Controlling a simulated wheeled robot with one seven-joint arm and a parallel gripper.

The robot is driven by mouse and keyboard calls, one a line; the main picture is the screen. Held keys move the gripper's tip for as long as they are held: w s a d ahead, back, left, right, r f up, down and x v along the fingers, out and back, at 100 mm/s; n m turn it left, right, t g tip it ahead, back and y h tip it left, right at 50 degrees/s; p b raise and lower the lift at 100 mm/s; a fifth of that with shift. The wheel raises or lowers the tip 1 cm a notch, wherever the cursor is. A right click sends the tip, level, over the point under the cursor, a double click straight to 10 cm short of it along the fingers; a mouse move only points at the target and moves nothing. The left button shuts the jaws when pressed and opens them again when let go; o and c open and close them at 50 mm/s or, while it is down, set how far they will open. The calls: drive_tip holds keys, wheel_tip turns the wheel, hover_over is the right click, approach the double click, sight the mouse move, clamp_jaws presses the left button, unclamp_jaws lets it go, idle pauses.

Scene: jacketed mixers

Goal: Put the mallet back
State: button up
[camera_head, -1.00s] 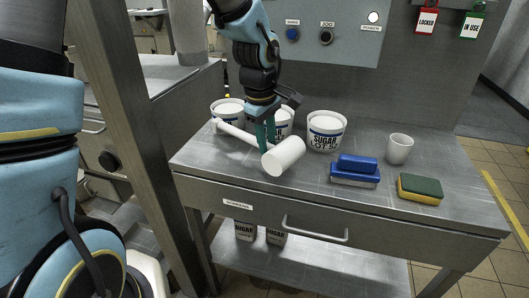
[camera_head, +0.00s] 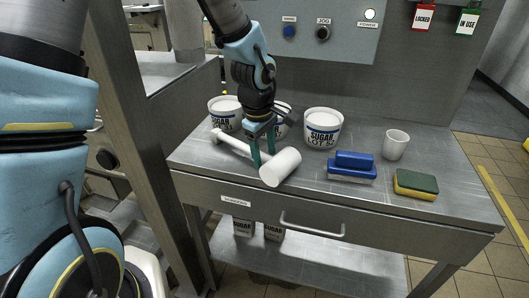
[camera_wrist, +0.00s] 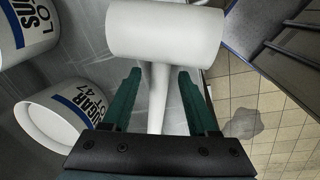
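The white mallet (camera_head: 281,168) lies on the metal bench, its thick round head toward the front edge and its handle running back to the left. In the wrist view the mallet head (camera_wrist: 165,33) spans the top, beyond my fingertips. My gripper (camera_head: 262,156) is low over the mallet, just behind the head. In the wrist view my gripper (camera_wrist: 160,80) is open, with one green finger on each side of the white handle and gaps visible on both sides. I cannot tell how far down the fingers reach along the handle's thickness.
Several white sugar tubs (camera_head: 323,128) stand behind and beside my gripper. A blue brush (camera_head: 352,168), a green and yellow sponge (camera_head: 416,184) and a white cup (camera_head: 396,144) are to the right. A drawer (camera_head: 312,225) is under the benchtop. A control panel (camera_head: 330,30) rises behind.

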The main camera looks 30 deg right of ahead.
drive_tip(key=shift+r, duration=0.1)
wheel_tip(320, 180, up, 12)
drive_tip(key=a+b, duration=0.1)
drive_tip(key=a, duration=0.1)
drive_tip(key=w+a+f+m, duration=0.1)
drive_tip(key=a+f+m, duration=0.1)
drive_tip(key=a, duration=1.3)
drive_tip(key=w+a+f+m+y, duration=0.1)
drive_tip(key=a+f+m, duration=0.2)
drive_tip(key=a, duration=1.2)
drive_tip(key=shift+a+f+m+t, duration=0.35)
drive_tip(key=shift+m+t, duration=0.05)
drive_tip(key=shift+m, duration=0.2)
drive_tip(key=shift+w, duration=0.1)
